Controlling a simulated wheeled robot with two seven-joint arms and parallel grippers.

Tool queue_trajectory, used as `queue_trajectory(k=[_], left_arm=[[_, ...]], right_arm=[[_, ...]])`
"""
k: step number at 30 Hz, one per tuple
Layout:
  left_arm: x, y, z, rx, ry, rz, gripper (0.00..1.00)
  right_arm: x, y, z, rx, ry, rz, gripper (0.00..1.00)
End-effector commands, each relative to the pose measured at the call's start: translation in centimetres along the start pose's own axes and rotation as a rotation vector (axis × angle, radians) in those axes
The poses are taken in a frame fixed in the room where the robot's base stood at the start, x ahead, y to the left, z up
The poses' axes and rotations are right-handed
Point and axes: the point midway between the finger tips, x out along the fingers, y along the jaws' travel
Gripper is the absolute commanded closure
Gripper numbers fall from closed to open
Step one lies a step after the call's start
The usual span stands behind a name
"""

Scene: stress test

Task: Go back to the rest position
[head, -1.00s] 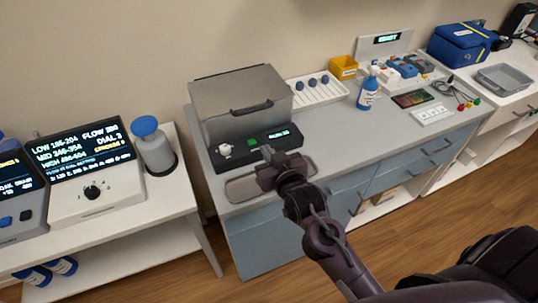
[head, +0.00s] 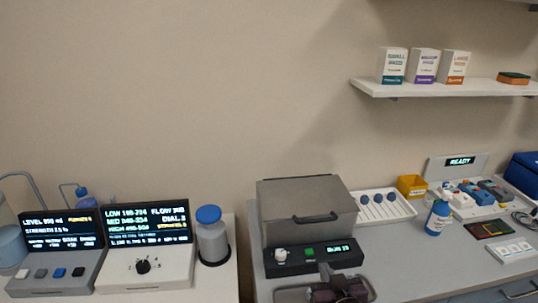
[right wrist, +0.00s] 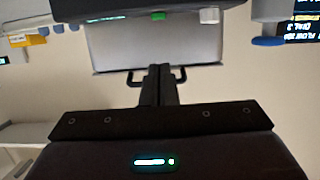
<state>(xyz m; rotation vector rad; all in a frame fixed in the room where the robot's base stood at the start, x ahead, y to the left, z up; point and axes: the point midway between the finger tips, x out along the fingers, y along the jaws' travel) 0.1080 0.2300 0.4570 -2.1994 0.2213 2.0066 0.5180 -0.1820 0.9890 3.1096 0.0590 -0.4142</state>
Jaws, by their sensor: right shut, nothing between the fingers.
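My right gripper (head: 340,289) is at the bottom edge of the head view, in front of the grey-lidded machine (head: 307,207) with a green button and a lit display. In the right wrist view its two fingers (right wrist: 160,84) are together with nothing between them. Behind them the machine's lid (right wrist: 155,45) and handle appear upside down. The lid is closed. Most of my right arm is below the head view. My left gripper is not in view.
A white dial box (head: 148,270) and a blue-capped bottle (head: 211,240) stand to the left. A spray bottle (head: 437,218), a yellow bin (head: 411,186) and a white rack (head: 384,212) are to the right. A wall shelf (head: 440,88) holds several boxes.

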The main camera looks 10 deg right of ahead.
Motion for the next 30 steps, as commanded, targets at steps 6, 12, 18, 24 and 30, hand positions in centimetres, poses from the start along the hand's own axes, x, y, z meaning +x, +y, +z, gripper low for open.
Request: queue_trajectory(k=[6, 12, 18, 24, 30], left_arm=[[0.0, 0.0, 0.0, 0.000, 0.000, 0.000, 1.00], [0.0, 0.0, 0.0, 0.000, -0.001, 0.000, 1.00], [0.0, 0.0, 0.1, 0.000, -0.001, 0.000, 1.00], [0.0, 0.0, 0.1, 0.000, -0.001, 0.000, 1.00], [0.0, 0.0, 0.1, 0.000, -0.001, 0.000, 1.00]], right_arm=[[-3.8, -0.3, 4.0, -0.020, -0.316, -0.036, 1.00], [-8.9, -0.3, 7.3, -0.055, -0.614, -0.061, 1.00], [-13.2, 0.0, 8.9, -0.087, -0.814, -0.070, 1.00], [-17.3, 0.5, 9.8, -0.118, -0.985, -0.072, 1.00], [-15.0, 0.4, 14.4, -0.121, -1.017, -0.074, 1.00]])
